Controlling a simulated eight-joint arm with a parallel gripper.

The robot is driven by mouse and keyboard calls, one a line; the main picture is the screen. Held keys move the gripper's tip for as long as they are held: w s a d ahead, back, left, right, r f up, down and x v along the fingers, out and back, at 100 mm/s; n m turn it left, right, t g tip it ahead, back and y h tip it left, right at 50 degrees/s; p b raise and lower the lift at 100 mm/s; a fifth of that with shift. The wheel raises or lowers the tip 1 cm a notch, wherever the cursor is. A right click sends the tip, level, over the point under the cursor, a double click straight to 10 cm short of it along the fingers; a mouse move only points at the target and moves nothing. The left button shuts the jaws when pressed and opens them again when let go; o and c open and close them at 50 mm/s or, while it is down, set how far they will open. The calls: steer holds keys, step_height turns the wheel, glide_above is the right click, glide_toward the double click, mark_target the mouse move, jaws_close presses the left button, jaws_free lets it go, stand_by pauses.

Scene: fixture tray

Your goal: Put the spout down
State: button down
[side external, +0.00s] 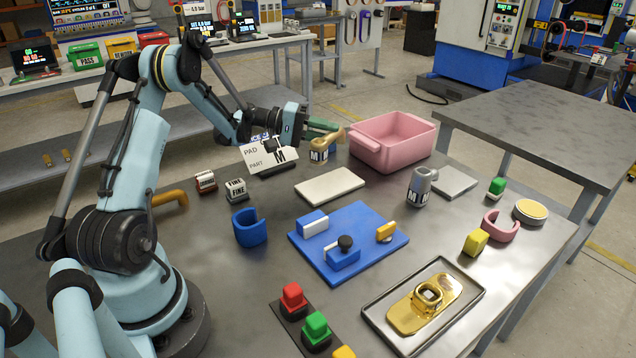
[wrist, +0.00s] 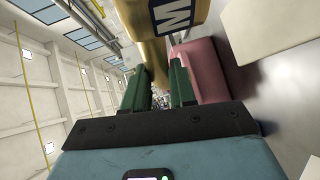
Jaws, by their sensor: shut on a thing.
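My gripper (side external: 322,128) has green fingers and is shut on the spout's upper part. The spout hangs near the back of the table, just left of the pink bin; I cannot tell whether its base touches the table. In the wrist view the spout (wrist: 148,50) shows at the top, at and beyond the green fingers (wrist: 160,78). The fingers hide part of it.
A pink bin (side external: 404,155) stands right of the spout. A sign (side external: 262,154) is at its left, and a pale flat slab (side external: 330,185) lies in front. A grey spout-like piece (side external: 421,186) stands farther right. A blue fixture plate (side external: 352,270) and a metal tray (side external: 377,312) are nearer the front.

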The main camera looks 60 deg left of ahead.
steer(key=shift+s+a+f, duration=0.1)
steer(key=shift+a+f, duration=0.05)
steer(key=shift+f, duration=1.6)
steer(key=shift+s+a+f, duration=0.1)
steer(key=shift+f, duration=1.6)
steer(key=shift+f, duration=0.6)
steer(key=c, duration=0.8)
jaws_free()
